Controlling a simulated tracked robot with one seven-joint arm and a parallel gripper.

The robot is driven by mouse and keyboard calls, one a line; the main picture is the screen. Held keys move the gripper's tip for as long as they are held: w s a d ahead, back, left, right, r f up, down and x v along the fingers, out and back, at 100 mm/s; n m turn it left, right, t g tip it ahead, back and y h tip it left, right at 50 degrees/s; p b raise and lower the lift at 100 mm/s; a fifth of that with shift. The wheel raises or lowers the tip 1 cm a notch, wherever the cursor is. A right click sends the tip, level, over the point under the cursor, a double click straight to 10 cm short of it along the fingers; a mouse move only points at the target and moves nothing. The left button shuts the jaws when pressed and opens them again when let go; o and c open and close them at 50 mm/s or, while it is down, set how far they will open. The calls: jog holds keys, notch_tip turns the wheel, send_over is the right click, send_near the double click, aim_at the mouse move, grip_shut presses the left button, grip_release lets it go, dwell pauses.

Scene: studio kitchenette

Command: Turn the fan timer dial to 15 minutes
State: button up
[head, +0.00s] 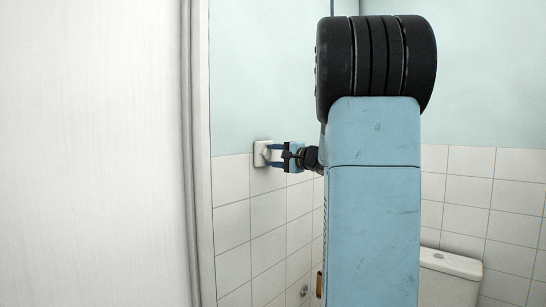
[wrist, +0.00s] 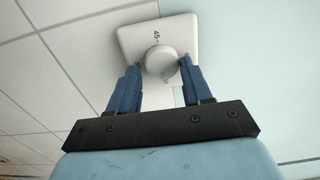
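The fan timer (head: 259,147) is a white square plate on the tiled wall in the head view. In the wrist view its plate (wrist: 132,39) carries a round pale dial (wrist: 160,61). A "45" with a tick shows above the dial; other marks near the right finger and below the dial are partly hidden or too small to read. My gripper (wrist: 160,66) is open, its two blue fingers on either side of the dial. Small gaps seem to remain, but I cannot tell contact for sure. In the head view, my gripper (head: 272,154) reaches the plate from the right.
A pale door or panel (head: 95,150) with a grey edge fills the left of the head view. A white toilet cistern (head: 450,264) stands at lower right. White tiles (head: 232,228) cover the lower wall. My arm hides the middle of the room.

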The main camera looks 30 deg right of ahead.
jog(key=shift+o, duration=1.4)
jog(key=shift+a, duration=0.1)
jog(key=v, duration=1.3)
jog(key=shift+s, duration=0.4)
jog(key=s+a+f+n+g+y, duration=0.1)
jog(key=s+a+f+n+g, duration=0.15)
jog(key=a, duration=0.45)
jog(key=s+a+f+n+g, duration=0.2)
jog(key=a+f+g, duration=0.15)
jog(key=a, duration=0.35)
jog(key=s+a+f+n+g+y, duration=0.1)
jog(key=s+a+f+n+g, duration=0.15)
jog(key=a, duration=0.55)
jog(key=s+a+f+n+g+h, duration=0.1)
jog(key=s+a+f+n+h, duration=0.1)
jog(key=s, duration=0.5)
jog(key=s+a+f+n+g+h, duration=0.2)
jog(key=s+f+n+h, duration=0.3)
jog(key=s+f+h, duration=0.1)
jog(key=shift+s+a, duration=0.2)
jog(key=shift+s, duration=0.4)
